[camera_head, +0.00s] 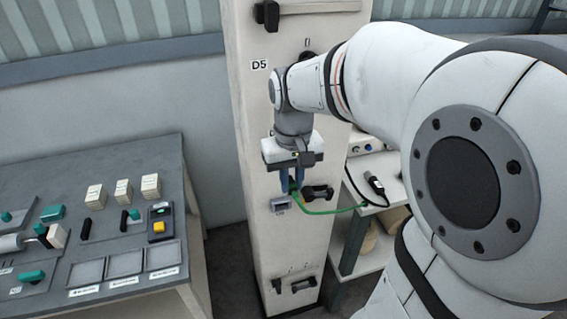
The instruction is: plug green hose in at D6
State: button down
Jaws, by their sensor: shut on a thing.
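My gripper (291,186) points down in front of the pale column (333,245), its blue fingers shut on the end of the green hose (325,212). The fingers hide most of the gripped end. The hose runs right from there in a low curve toward the shelf beside the column. A grey bracket or port (280,204) and a black handle (318,192) sit on the column close by the fingertips. I cannot tell whether the hose end touches the column. The label D5 (259,65) shows higher up; I cannot read a D6 label, and my wrist covers part of that area.
A grey workbench (110,172) at the left carries blocks, green-handled parts, a yellow-buttoned device (160,222) and framed trays. A shelf unit (372,187) with a black cabled device (374,183) stands right of the column. My arm hides the right side.

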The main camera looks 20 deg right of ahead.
jog(key=w+p, duration=0.1)
jog(key=w, duration=0.5)
dwell(0.7)
jog(key=shift+w+p, duration=0.35)
jog(key=shift+w, duration=0.7)
dwell(1.9)
jog(key=c, duration=1.3)
grip_release()
jog(key=shift+o, duration=0.2)
